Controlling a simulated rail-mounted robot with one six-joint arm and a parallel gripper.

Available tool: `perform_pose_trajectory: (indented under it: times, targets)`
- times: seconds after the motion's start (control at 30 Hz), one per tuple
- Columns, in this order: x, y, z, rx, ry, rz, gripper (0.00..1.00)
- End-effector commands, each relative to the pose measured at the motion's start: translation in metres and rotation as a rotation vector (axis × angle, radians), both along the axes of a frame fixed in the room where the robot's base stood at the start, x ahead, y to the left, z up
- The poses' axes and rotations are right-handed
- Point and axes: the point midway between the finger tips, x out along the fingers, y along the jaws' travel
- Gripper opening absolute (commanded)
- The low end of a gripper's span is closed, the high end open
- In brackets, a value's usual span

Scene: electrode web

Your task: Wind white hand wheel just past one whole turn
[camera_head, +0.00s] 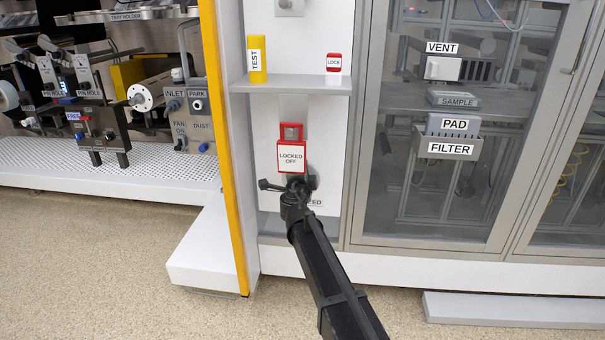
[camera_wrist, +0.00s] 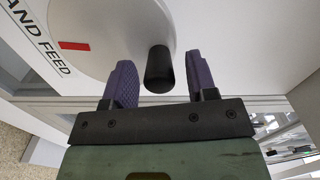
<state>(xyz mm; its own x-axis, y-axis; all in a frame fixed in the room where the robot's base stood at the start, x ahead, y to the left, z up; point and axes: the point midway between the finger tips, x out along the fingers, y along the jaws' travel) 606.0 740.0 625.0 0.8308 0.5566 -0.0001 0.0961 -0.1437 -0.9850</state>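The white hand wheel (camera_wrist: 115,30) fills the upper middle of the wrist view as a pale disc. A short black handle (camera_wrist: 159,70) sticks out from it. A red mark (camera_wrist: 74,46) shows near the disc's left edge. My gripper (camera_wrist: 162,80) is open, with one purple-padded finger on each side of the handle and visible gaps between. In the head view my gripper (camera_head: 297,186) is at the panel, below the red locked-off tag (camera_head: 291,158). There my arm and gripper mostly hide the wheel.
The HAND FEED label (camera_wrist: 38,40) is left of the wheel. Above the tag, a grey shelf (camera_head: 305,86) holds a yellow TEST cylinder (camera_head: 257,59) and a small LOCK piece (camera_head: 333,69). A yellow post (camera_head: 226,150) stands left; a glazed cabinet (camera_head: 455,130) stands right.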

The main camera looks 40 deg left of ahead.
Motion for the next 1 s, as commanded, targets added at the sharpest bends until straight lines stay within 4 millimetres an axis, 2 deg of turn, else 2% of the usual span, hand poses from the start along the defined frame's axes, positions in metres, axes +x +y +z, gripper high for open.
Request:
perform_pose_trajectory:
  times: [0.23, 0.33, 0.47, 0.7, 0.8, 1.0]
  targets:
    - [-0.001, -0.001, 0.000, 0.000, 0.000, 0.000, 0.52]
    - [-0.008, -0.005, 0.000, 0.000, 0.000, 0.001, 0.52]
    - [-0.028, -0.019, 0.000, 0.000, 0.000, 0.002, 0.52]
    - [-0.078, -0.053, 0.000, 0.000, 0.000, 0.002, 0.52]
    - [-0.088, -0.060, 0.000, 0.000, 0.000, 0.000, 0.52]
    - [-0.090, -0.060, 0.000, 0.000, 0.000, 0.000, 0.52]
